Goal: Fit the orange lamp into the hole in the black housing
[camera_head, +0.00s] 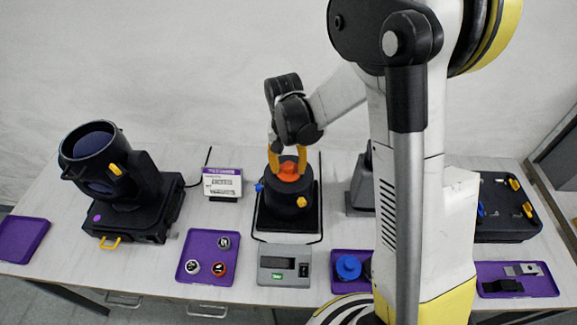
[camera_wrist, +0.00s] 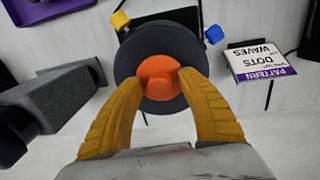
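The orange lamp (camera_head: 289,170) is at the top middle of the round black housing (camera_head: 287,196). In the wrist view the lamp (camera_wrist: 158,75) lies over the middle of the housing's dark disc (camera_wrist: 150,45). My gripper (camera_head: 289,152) points down from above, its yellow fingers on either side of the lamp. In the wrist view the tips of my gripper (camera_wrist: 160,77) meet the lamp's edges and look closed on it. The hole is hidden under the lamp, so I cannot tell how deep the lamp sits.
A large black lamp unit (camera_head: 130,185) stands further left. A purple-edged sign (camera_head: 222,183) stands behind the tray. A blue piece (camera_head: 348,267) is to the right.

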